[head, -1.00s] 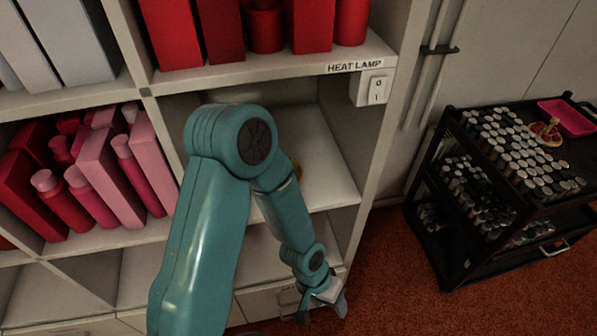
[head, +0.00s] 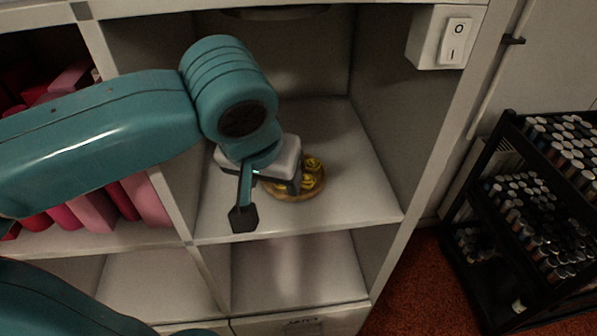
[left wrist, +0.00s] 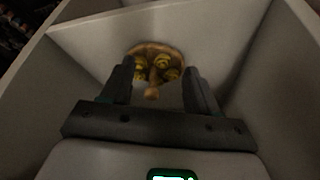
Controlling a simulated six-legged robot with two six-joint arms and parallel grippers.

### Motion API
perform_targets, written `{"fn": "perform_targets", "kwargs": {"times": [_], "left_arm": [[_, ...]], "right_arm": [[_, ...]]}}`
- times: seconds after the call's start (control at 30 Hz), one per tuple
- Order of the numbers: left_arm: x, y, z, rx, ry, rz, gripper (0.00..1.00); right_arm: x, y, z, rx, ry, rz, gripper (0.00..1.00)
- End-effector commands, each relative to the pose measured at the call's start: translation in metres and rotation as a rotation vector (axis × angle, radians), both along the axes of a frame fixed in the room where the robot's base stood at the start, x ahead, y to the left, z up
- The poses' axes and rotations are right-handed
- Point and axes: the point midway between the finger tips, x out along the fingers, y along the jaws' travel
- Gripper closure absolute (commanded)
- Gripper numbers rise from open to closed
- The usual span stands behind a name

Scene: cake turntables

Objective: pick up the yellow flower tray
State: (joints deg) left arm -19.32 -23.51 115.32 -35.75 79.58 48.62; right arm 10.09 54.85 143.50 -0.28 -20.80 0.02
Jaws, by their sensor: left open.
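The yellow flower tray (head: 312,180) is a small round brown tray with yellow flowers on it. It lies on the shelf board of an open compartment, partly hidden behind my gripper in the head view. My left gripper (head: 268,203) is inside the compartment, just left of and in front of the tray. In the left wrist view, the gripper (left wrist: 158,75) is open, with the tray (left wrist: 148,50) ahead between and beyond its two fingers. A small knob-like brown part of the tray points toward the gripper. The fingers do not visibly grip it. My right gripper is not in view.
The compartment's shelf board (head: 370,200) is otherwise bare, with a side wall on each side. A switch box (head: 443,38) is on the upright at the upper right. Pink books and bottles fill the compartment to the left. A black cart (head: 520,215) with many jars stands at right.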

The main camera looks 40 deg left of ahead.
Motion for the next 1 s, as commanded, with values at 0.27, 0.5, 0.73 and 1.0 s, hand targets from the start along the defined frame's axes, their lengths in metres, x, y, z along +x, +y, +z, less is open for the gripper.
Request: {"fn": "perform_targets", "kwargs": {"times": [0.27, 0.5, 0.73, 1.0], "left_arm": [[0.052, 0.032, -0.002, 0.001, 0.005, 0.002, 0.40], [0.079, 0.046, -0.001, 0.000, 0.003, -0.001, 0.40], [0.098, 0.057, -0.023, 0.000, 0.006, -0.001, 0.40], [0.110, 0.062, -0.048, 0.000, 0.002, -0.003, 0.40]], "right_arm": [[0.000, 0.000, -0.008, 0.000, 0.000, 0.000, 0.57], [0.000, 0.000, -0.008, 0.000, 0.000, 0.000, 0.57], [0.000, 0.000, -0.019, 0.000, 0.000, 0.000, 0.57], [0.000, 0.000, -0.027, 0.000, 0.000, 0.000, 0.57]]}}
